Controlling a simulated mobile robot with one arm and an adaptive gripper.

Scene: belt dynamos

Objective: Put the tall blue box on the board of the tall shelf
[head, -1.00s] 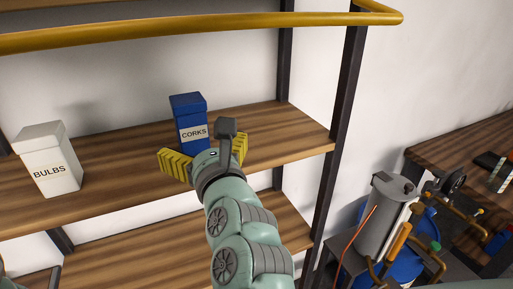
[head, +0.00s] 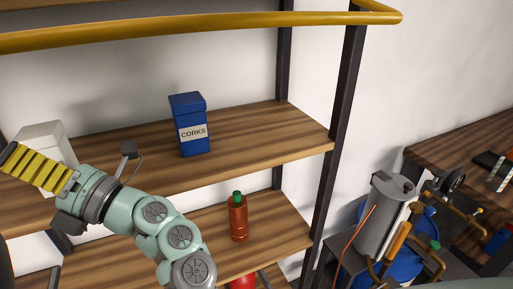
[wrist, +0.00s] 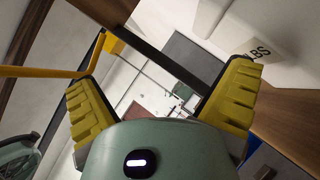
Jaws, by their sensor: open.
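The tall blue box (head: 189,124), labelled CORKS, stands upright on a wooden board (head: 245,129) of the tall shelf, with nothing touching it. My gripper (head: 22,165) is away to the left of it, in front of the white box. In the wrist view my gripper (wrist: 165,95) has its two yellow fingers spread wide with nothing between them. A blue patch at the lower right edge of the wrist view, beside the board, may be the blue box.
The white box (head: 42,138) stands on the same board, partly hidden by my gripper. A red bottle (head: 238,219) with a green cap stands on the board below. A yellow rail (head: 200,28) crosses above. A grey cylinder (head: 385,215) and a workbench (head: 462,146) are at the right.

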